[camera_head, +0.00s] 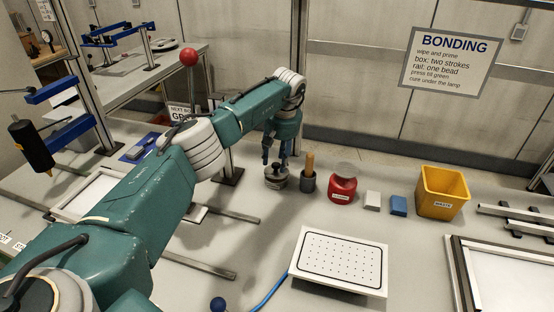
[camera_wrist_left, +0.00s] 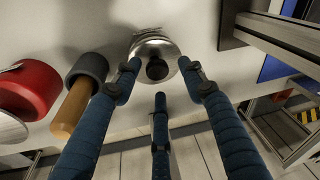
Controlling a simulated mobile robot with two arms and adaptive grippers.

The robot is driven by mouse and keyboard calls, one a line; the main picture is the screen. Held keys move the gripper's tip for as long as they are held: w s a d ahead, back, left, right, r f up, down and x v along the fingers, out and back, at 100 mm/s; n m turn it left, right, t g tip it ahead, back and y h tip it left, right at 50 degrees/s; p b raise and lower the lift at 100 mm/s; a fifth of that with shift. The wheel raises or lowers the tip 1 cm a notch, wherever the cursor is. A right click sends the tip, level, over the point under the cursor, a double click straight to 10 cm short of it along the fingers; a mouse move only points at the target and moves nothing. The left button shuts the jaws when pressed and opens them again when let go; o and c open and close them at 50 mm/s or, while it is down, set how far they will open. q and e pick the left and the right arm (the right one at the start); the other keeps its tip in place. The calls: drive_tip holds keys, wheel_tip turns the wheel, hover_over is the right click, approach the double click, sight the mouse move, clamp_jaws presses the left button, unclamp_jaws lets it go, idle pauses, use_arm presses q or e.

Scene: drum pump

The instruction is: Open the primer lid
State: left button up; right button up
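A small round metal pot (camera_head: 276,180) with a lid and dark knob stands on the bench. I take it for the primer pot; I can read no label on it. In the left wrist view its shiny lid (camera_wrist_left: 145,48) and dark knob (camera_wrist_left: 157,69) face the camera, and the lid appears seated. My left gripper (camera_head: 275,157) points down just above the pot. Its blue fingers are spread, two at the sides of the lid and one opposite, with the knob between them. Contact cannot be told. My right gripper is out of view.
Close right of the pot stand a dark cup (camera_head: 308,184) with a wooden-handled tool (camera_head: 309,163), and a red container (camera_head: 341,189). A white dotted plate (camera_head: 338,262) lies in front.

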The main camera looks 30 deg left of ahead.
use_arm(q)
wheel_tip(320, 180, up, 12)
drive_tip(key=d, duration=0.2)
drive_tip(key=shift+s+f, duration=0.15)
drive_tip(key=shift+s, duration=0.3)
idle(0.3)
